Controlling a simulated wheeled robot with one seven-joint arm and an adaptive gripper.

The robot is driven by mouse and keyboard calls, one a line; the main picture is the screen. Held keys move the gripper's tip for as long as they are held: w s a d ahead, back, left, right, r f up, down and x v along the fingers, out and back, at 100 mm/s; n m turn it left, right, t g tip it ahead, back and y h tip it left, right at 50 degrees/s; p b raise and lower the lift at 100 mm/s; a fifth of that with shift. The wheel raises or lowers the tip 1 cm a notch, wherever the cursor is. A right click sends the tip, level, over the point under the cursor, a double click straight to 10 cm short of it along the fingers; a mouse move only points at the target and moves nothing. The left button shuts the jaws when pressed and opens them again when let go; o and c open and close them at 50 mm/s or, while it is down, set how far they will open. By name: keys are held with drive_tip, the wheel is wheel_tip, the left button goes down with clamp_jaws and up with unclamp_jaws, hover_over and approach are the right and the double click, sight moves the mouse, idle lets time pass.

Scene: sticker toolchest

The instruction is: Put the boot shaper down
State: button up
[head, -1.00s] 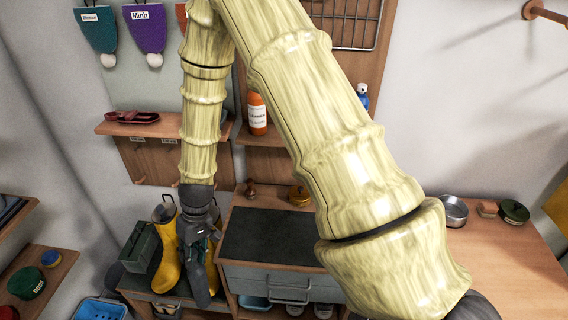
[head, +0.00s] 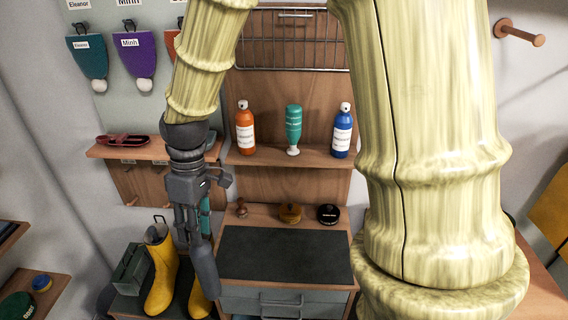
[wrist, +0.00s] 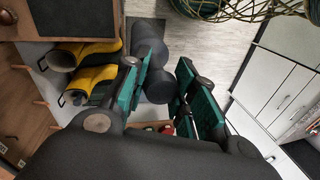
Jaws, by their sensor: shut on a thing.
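My gripper (head: 192,222) points down above the low bench at the left in the head view. It is shut on the boot shaper (head: 204,272), a dark grey rounded piece that hangs below the fingers. In the wrist view the shaper (wrist: 151,42) shows between and beyond my teal-padded fingers (wrist: 160,95). One yellow boot (head: 161,275) stands upright to the left of the shaper. A second yellow boot (head: 197,303) is mostly hidden behind the shaper in the head view. Both boots also show at the left of the wrist view (wrist: 92,77).
A green-grey box (head: 130,268) stands left of the boots. A drawer chest (head: 285,303) with a bare dark mat (head: 275,255) is to the right. A stamp (head: 241,209) and round tins (head: 290,213) line its back. Bottles (head: 245,130) stand on the shelf above.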

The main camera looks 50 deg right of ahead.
drive_tip(key=shift+w+d+r, duration=0.1)
drive_tip(key=shift+d+r, duration=0.2)
drive_tip(key=shift+d, duration=0.05)
drive_tip(key=w+d+f+p, duration=0.2)
drive_tip(key=w+d+p, duration=0.1)
drive_tip(key=d, duration=0.4)
drive_tip(key=w+d+f+p, duration=0.3)
drive_tip(key=w+d+p, duration=0.1)
drive_tip(key=d, duration=0.2)
drive_tip(key=shift+d+p, duration=0.35)
drive_tip(key=shift+d, duration=0.05)
drive_tip(key=o, duration=0.7)
drive_tip(key=shift+f, duration=0.15)
drive_tip(key=shift+r, duration=0.25)
drive_tip(key=shift+b+v, duration=2.2)
drive_tip(key=shift+v, duration=3.75)
